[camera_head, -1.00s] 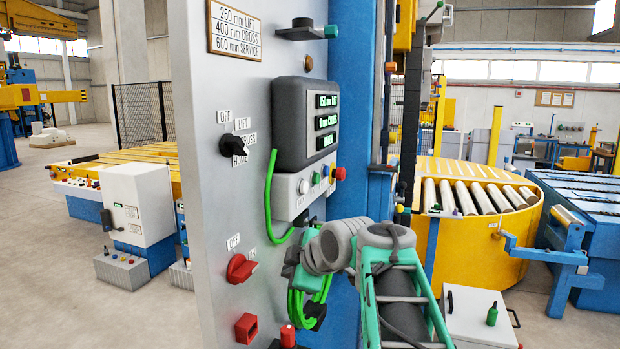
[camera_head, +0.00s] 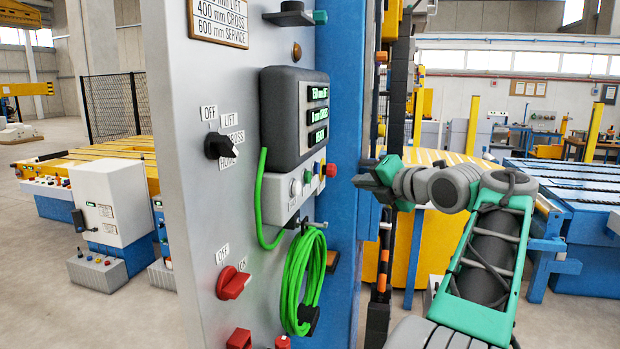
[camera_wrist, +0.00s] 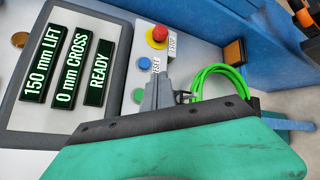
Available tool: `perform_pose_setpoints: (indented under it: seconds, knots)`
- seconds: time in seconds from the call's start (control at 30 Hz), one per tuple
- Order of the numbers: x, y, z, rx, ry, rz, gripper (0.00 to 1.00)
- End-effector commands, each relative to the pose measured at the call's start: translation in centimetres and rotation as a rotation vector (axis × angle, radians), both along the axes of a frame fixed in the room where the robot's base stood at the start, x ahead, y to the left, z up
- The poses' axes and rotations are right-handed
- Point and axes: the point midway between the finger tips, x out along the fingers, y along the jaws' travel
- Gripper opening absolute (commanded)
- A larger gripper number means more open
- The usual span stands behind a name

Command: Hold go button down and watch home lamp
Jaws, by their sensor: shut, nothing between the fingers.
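A grey control box with a sloped display (camera_head: 317,115) is on the tall grey panel. In the wrist view the display (camera_wrist: 68,60) reads 150 mm LIFT, 0 mm CROSS, READY. Beside it are a green button (camera_wrist: 138,95), a blue button (camera_wrist: 144,63) labelled RESET and a red stop button (camera_wrist: 158,35) on yellow. The green button's label is not visible. A pale round fitting (camera_head: 296,188) shows in the head view; I cannot tell if it is the home lamp. My gripper (camera_wrist: 158,94) is shut and empty, close beside the green button; contact is not clear.
A selector knob (camera_head: 220,146) marked OFF, LIFT, CROSS and HOME is left of the box. A red switch (camera_head: 233,283) is below. A coiled green cable (camera_head: 303,275) hangs under the box. A blue column (camera_head: 340,130) stands behind the panel.

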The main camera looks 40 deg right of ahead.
Motion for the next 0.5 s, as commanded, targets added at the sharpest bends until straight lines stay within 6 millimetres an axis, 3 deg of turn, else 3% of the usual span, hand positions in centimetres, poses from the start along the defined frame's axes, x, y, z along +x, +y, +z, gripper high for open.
perform_pose_setpoints:
  seconds: [0.5]
  knots:
    - [5.6, 4.4, -0.4, 0.000, 0.000, 0.002, 0.00]
